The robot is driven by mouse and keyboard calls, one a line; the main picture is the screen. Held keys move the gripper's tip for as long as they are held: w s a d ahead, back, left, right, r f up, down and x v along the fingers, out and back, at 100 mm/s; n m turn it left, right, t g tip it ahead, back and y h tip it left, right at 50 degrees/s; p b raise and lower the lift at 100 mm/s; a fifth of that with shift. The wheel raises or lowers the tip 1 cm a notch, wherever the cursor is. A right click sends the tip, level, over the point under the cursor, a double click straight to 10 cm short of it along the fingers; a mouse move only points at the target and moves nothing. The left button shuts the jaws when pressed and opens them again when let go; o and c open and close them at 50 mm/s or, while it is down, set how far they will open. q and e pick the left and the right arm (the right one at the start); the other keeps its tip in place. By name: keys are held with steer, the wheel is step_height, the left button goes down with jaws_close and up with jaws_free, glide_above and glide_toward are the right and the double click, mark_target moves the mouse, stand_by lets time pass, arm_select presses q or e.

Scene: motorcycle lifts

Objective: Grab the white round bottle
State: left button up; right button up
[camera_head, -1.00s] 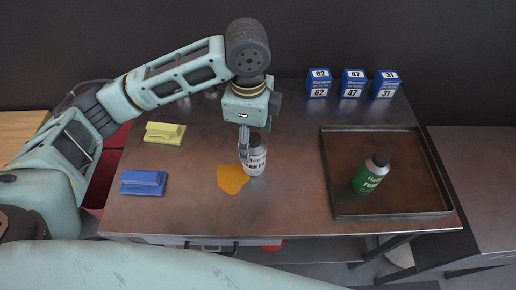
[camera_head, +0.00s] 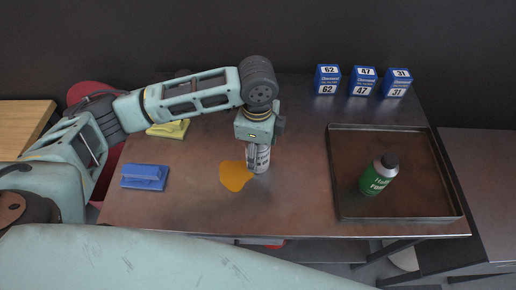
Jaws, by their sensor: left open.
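The white round bottle (camera_head: 261,163) stands upright on the metal table, just right of an orange-yellow spill (camera_head: 236,176). Only its lower part shows; its top is hidden by my left gripper (camera_head: 258,150). My left gripper points down over the bottle and is open, with its fingers at the bottle's upper part. I cannot tell whether the fingers touch it. My right gripper is not in view.
A dark tray (camera_head: 432,205) on the right holds a green bottle (camera_head: 378,177). Three blue boxes, such as the left one (camera_head: 327,80), stand at the back. A blue block-like item (camera_head: 145,177) and a yellow one (camera_head: 168,130) lie at left. The table's front middle is clear.

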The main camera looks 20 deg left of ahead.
arm_select(q)
steer(key=shift+f, duration=0.2)
steer(key=c, duration=1.5)
steer(key=shift+r, duration=0.15)
